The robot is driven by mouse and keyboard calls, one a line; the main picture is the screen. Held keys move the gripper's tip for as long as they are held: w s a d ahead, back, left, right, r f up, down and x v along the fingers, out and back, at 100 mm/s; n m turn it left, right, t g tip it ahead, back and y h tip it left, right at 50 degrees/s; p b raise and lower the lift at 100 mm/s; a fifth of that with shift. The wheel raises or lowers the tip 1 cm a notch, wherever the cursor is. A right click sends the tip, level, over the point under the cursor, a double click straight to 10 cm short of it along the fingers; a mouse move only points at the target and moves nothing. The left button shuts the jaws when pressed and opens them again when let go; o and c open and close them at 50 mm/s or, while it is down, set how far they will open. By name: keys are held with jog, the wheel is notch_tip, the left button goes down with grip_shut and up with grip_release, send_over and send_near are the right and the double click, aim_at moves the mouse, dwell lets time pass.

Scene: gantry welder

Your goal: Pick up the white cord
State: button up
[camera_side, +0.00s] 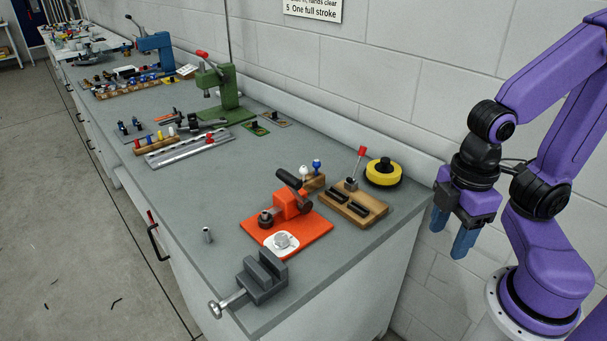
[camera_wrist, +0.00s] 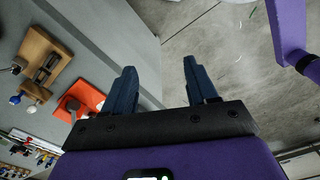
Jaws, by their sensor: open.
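No white cord can be made out for certain. In the wrist view, a few thin pale strands (camera_wrist: 238,57) lie on the concrete floor, too small to identify. My gripper (camera_side: 452,240) is at the right of the side view, off the bench's right end, with its blue fingers pointing down. In the wrist view my gripper (camera_wrist: 160,66) has its two fingers spread apart with nothing between them. It touches no object.
The grey bench (camera_side: 190,215) carries a vise (camera_side: 262,277), an orange-red plate with a lever clamp (camera_side: 292,204), a wooden block with black slots (camera_side: 352,208), a yellow spool (camera_side: 383,172) and a green press (camera_side: 222,92). Short dark scraps (camera_side: 116,302) lie on the floor.

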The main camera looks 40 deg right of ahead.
jog(key=w+a+r, duration=0.2)
jog(key=w+a, duration=0.1)
jog(key=w, duration=0.3)
jog(key=w+a+r, duration=0.1)
jog(key=w+a, duration=0.2)
jog(key=w, duration=0.4)
jog(key=n, duration=0.2)
send_over(304, 167)
notch_tip(304, 167, down, 18)
jog(key=shift+r, duration=0.1)
grip_shut()
